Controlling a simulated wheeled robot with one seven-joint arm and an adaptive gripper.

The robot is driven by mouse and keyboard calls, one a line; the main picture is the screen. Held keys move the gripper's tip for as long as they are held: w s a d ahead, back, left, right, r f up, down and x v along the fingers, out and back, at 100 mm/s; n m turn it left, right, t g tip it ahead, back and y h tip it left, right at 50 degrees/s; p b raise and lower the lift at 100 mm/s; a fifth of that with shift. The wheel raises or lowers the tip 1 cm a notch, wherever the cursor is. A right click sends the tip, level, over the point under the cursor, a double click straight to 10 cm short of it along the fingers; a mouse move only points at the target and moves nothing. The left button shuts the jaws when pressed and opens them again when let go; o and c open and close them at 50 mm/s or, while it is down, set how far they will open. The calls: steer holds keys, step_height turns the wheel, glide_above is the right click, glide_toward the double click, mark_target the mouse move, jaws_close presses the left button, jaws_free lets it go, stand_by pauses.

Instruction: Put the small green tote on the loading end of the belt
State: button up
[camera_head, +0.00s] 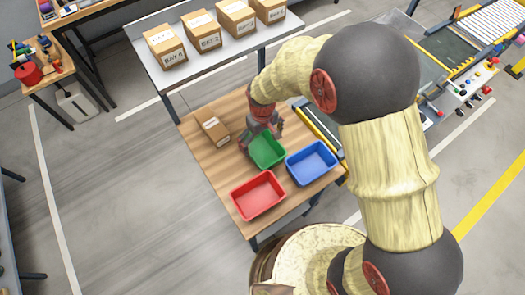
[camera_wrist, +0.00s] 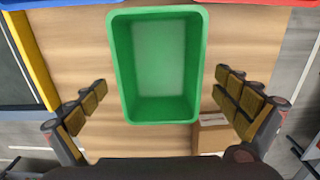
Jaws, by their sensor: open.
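The small green tote (camera_head: 267,151) stands empty and upright on the wooden table (camera_head: 209,158), between a brown carton and a blue tote. In the wrist view the green tote (camera_wrist: 158,108) lies ahead of my palm. My gripper (camera_head: 264,130) is open above the tote's far end in the head view. In the wrist view its fingers (camera_wrist: 160,84) spread wide to either side of the tote, with gaps and no visible contact. The belt (camera_head: 450,45) runs at the right; my arm hides its middle. Its yellow-and-blue edge (camera_wrist: 35,55) shows beside the table.
A blue tote (camera_head: 312,163) and a red tote (camera_head: 258,195) stand at the table's near side. A small carton (camera_head: 214,130) lies left of my gripper. A shelf table (camera_head: 226,58) with labelled boxes is behind. A control panel (camera_head: 470,92) flanks the belt.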

mark_target(263, 154)
step_height(263, 154, down, 3)
steer(key=shift+f, duration=0.1)
steer(key=c, duration=0.4)
steer(key=c, duration=1)
steer(key=shift+r, duration=0.2)
